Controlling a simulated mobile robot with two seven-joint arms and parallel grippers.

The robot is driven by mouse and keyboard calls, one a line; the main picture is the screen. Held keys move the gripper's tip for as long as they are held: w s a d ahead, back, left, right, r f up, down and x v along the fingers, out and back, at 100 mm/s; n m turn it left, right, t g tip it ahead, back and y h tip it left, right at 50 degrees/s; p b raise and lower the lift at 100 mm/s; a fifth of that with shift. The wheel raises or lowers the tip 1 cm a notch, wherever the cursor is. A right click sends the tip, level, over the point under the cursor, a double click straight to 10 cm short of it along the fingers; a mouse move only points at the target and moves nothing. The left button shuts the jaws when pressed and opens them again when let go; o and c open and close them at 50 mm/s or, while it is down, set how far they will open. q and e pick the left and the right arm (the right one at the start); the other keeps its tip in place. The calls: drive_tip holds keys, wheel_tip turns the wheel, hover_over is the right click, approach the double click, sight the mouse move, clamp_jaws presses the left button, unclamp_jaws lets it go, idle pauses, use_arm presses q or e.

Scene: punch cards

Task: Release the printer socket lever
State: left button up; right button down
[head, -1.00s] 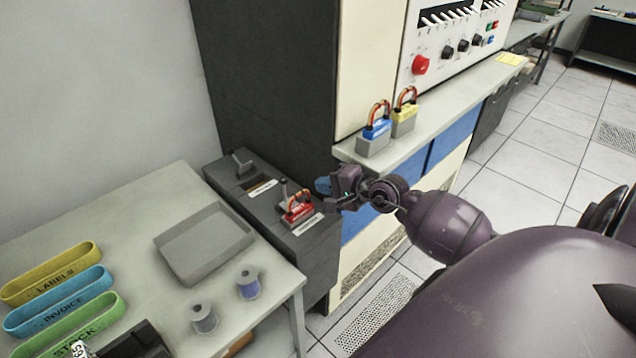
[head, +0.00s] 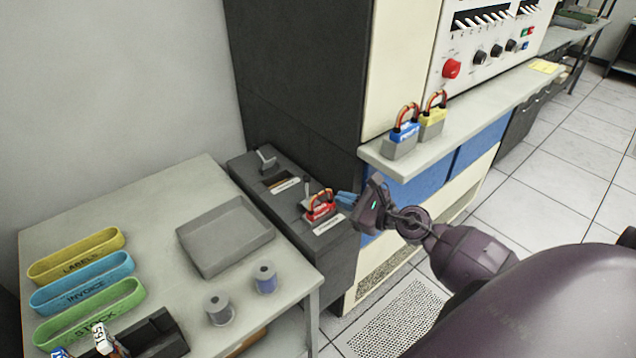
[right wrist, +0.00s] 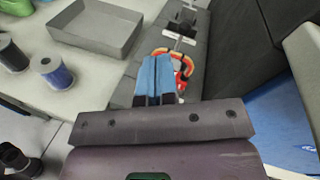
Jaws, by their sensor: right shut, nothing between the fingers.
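A dark socket box (head: 326,248) stands beside the table and has two sockets with levers. The nearer socket holds a red plug (head: 320,211) with an orange cable loop; the plug also shows in the right wrist view (right wrist: 181,80). A grey lever (head: 307,188) stands up just behind the red plug. The farther socket has its own lever (head: 266,160) and no plug. The labels are too small to read. My right gripper (head: 345,198) is shut and empty, its blue fingers just right of the red plug. In the right wrist view the fingers (right wrist: 155,76) partly cover the plug area. My left gripper is out of view.
A grey tray (head: 222,262), two spools and yellow, blue and green holders lie on the table (head: 165,200) at left. A black rack (head: 150,340) is at the bottom. Blue and yellow plugs (head: 404,140) stand on the ledge (head: 385,168) above my right gripper.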

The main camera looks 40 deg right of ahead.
drive_tip(key=d+n+b, duration=0.1)
drive_tip(key=n, duration=0.3)
drive_tip(key=s+d+n+b, duration=0.1)
drive_tip(key=d+n+b, duration=0.1)
drive_tip(key=n, duration=0.2)
drive_tip(key=d+n+h+b, duration=0.1)
drive_tip(key=n, duration=0.3)
drive_tip(key=shift+s+d+f+b, duration=0.2)
drive_tip(key=shift+s+f+b, duration=0.05)
drive_tip(key=shift+s+b, duration=0.05)
idle(1.5)
